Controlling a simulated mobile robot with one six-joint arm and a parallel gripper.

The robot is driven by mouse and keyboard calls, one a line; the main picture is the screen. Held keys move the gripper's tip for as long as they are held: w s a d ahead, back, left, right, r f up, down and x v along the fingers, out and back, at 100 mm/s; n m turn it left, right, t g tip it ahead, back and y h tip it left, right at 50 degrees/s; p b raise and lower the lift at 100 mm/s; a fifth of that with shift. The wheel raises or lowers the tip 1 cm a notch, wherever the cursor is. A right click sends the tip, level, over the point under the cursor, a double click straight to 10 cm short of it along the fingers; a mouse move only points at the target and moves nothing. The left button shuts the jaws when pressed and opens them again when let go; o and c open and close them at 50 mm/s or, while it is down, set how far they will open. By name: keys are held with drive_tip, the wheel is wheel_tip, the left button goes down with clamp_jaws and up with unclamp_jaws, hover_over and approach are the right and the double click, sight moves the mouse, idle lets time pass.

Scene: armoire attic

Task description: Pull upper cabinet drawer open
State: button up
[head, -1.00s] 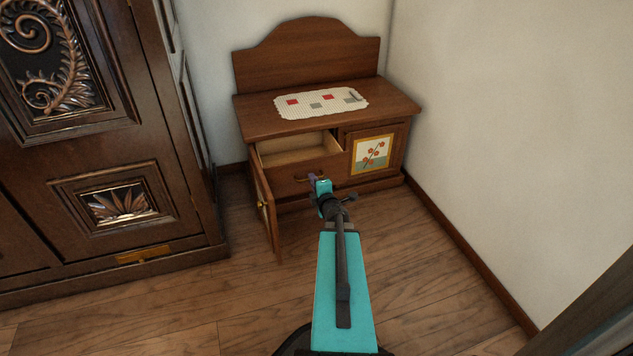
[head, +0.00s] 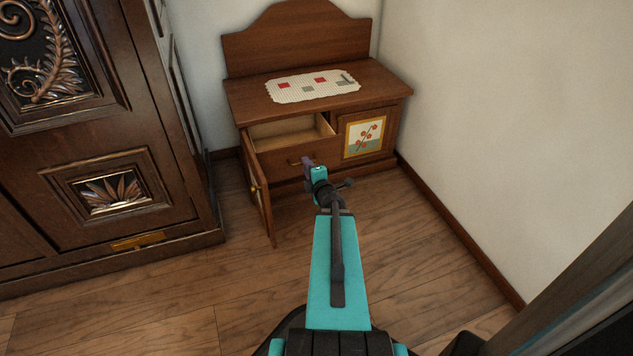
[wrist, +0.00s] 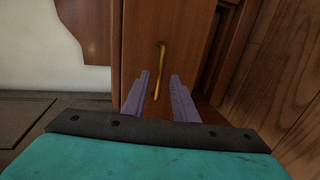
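The small wooden cabinet (head: 240,98) stands in the corner. Its upper left drawer (head: 330,126) is out, with the pale inside showing. The drawer front bears a brass handle (head: 294,162). My gripper (head: 307,162) is at the drawer front, just right of the handle's visible part. In the wrist view my gripper (wrist: 160,75) has its two purple fingers apart, with the brass handle (wrist: 161,58) in line with the gap. I cannot tell whether the fingers touch it. The drawer front (wrist: 180,40) fills the middle of that view.
A cabinet door (head: 262,200) hangs open at the lower left, close to the drawer. A flower-picture panel (head: 364,137) is shut on the right. A large dark armoire (head: 70,225) stands at left, a white wall (head: 480,130) at right. Floor (head: 420,250) in front is clear.

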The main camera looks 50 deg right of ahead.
drive_tip(key=p+v, duration=1.1)
drive_tip(key=p, duration=0.4)
drive_tip(key=shift+s+a, duration=0.3)
idle(0.5)
idle(0.6)
